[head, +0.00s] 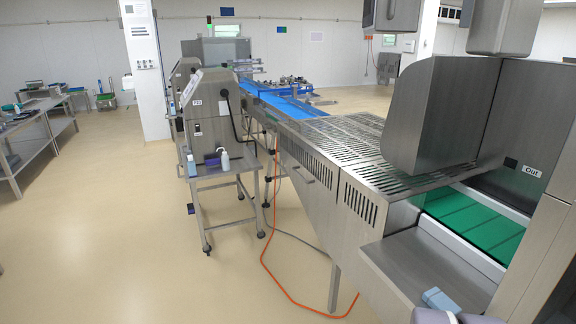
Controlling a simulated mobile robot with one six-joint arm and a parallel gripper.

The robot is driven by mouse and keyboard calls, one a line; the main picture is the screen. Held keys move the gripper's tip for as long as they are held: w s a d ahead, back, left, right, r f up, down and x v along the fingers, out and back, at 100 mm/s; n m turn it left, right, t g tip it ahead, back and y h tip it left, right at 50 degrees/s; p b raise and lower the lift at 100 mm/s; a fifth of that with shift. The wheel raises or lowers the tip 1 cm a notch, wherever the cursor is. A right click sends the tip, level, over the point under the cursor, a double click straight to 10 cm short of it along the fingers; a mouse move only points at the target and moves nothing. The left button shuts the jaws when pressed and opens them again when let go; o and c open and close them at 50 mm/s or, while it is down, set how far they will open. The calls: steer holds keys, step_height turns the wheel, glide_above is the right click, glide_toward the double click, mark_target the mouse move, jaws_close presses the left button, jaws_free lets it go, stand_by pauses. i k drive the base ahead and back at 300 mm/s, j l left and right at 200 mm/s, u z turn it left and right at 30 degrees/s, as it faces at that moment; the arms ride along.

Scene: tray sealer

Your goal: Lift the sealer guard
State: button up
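A large steel tray-sealing line runs from the right foreground to the back. At its near end a big grey steel panel with rounded corners (428,115) stands over the line, beside the slatted steel top (350,145). It looks like a guard or hood, but I cannot tell for certain that it is the sealer guard. My gripper is not in view. Only rounded grey and pale blue parts, seemingly of my arm, show at the bottom edge, below the machine's near end.
A green belt (470,222) runs through an opening beside an "Out" label (531,171). A wheeled steel stand (225,178) with a bottle is left of the line. An orange cable (266,245) lies on the floor. The floor at left (100,230) is mostly clear.

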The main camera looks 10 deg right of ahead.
mark_target(311, 151)
steer(key=i+j+z, duration=0.1)
steer(key=i+j, duration=0.45)
steer(key=i, duration=0.35)
steer(key=i+j+z, duration=0.1)
steer(key=i+j, duration=0.5)
steer(key=i, duration=0.25)
steer(key=i+j+z, duration=0.1)
steer(key=i+j, duration=0.6)
steer(key=i, duration=0.15)
